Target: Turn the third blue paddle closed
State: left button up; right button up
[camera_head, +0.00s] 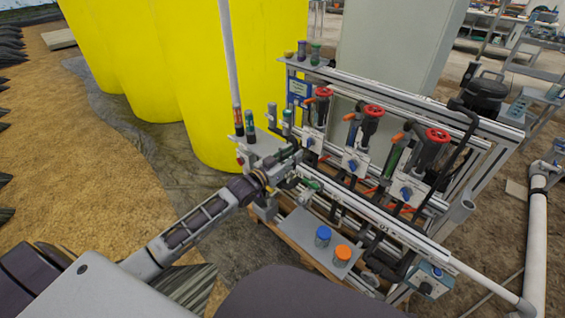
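The fertigation skid (395,232) stands in front of me with a row of three blue paddles on pale plates. The first paddle (309,141) is on the left and the second paddle (352,165) is in the middle. The third blue paddle (406,192) is the rightmost, below a red-topped unit. My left gripper (285,170) is at the skid's left end, left of the first paddle and well away from the third. Its fingers blend into the fittings there, so their opening is unclear. My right gripper is not in view.
Red handwheels (437,135) and orange handles crowd the area above the paddles. A blue-lidded jar (323,236) and an orange-lidded jar (342,255) stand on the low front shelf. Yellow tanks (225,90) stand behind at left. A white pipe (536,230) rises at right.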

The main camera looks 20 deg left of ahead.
pick_arm(q)
jog(key=shift+v, duration=2.25)
